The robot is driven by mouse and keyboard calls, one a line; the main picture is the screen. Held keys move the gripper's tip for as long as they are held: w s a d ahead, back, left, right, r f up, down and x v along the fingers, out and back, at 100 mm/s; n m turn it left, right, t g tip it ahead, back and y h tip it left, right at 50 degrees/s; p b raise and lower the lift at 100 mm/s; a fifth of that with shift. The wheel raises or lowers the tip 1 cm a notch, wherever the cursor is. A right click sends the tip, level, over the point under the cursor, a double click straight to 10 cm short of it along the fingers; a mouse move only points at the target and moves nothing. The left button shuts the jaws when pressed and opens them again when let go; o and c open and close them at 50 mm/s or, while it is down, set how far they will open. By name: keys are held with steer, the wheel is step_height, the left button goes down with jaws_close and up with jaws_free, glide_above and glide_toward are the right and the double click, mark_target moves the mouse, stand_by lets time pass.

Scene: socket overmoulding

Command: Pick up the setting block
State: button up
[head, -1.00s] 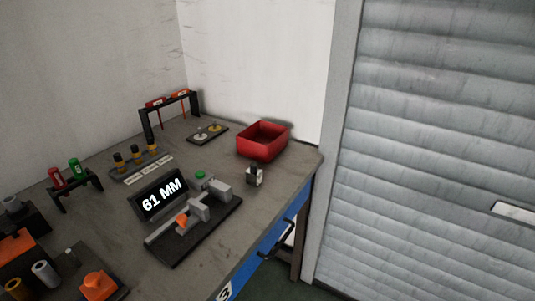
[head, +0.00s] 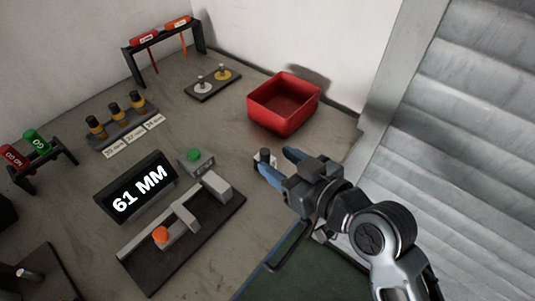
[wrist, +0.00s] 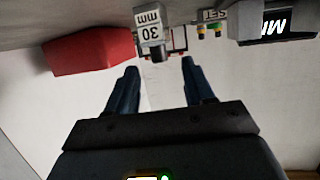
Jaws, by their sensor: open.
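The setting block (head: 264,155), a small pale block with a dark top, stands on the bench in front of the red bin, partly hidden by my fingers in the head view. The open fingers also show in the wrist view (wrist: 158,68). I cannot tell whether a finger touches the block.
The red bin (head: 284,122) stands behind the block. Left of it is a gauge fixture (head: 222,212) with a green button and a "61 MM" display (head: 138,190). Racks with coloured pieces (head: 123,125) stand further left. The bench's front edge is near my arm.

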mark_target(267, 153)
steer(key=shift+p+x, duration=0.45)
steer(key=shift+x, duration=2.3)
steer(key=shift+c, duration=0.3)
steer(key=shift+r, duration=0.1)
jaws_close()
